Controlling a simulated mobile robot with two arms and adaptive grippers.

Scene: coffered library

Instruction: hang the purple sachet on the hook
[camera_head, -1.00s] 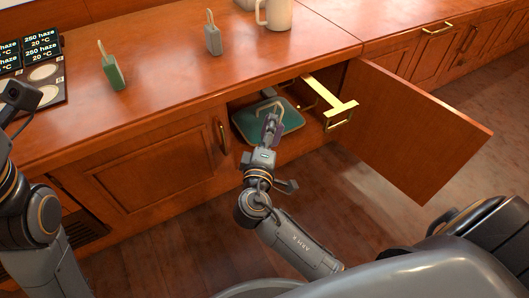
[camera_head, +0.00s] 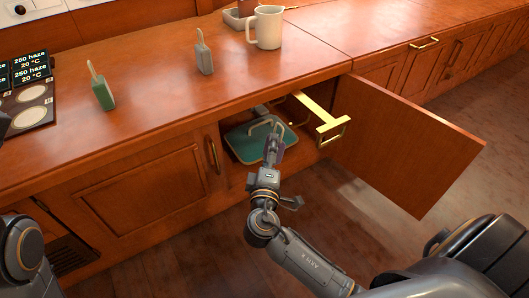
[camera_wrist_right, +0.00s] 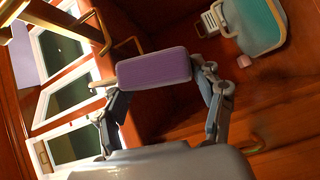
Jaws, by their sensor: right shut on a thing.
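My right gripper (camera_head: 272,152) is in front of the open cabinet and shut on the purple sachet (camera_wrist_right: 154,68). In the right wrist view the sachet lies between the two fingers (camera_wrist_right: 160,88). In the head view its purple body is mostly hidden by the gripper, and its pale loop (camera_head: 266,121) stands above. A brass bar (camera_head: 318,110) with a squared end sticks out of the cabinet, right of the sachet and apart from it; it also shows in the wrist view (camera_wrist_right: 60,20). I cannot tell surely whether this is the hook. Only my left arm shows, at the left edge.
The cabinet door (camera_head: 405,145) stands open at the right. A teal, grey-rimmed thing (camera_head: 245,147) lies inside the cabinet. A green sachet (camera_head: 103,93), a grey sachet (camera_head: 204,59) and a white mug (camera_head: 268,27) stand on the counter (camera_head: 150,85). The floor at right is clear.

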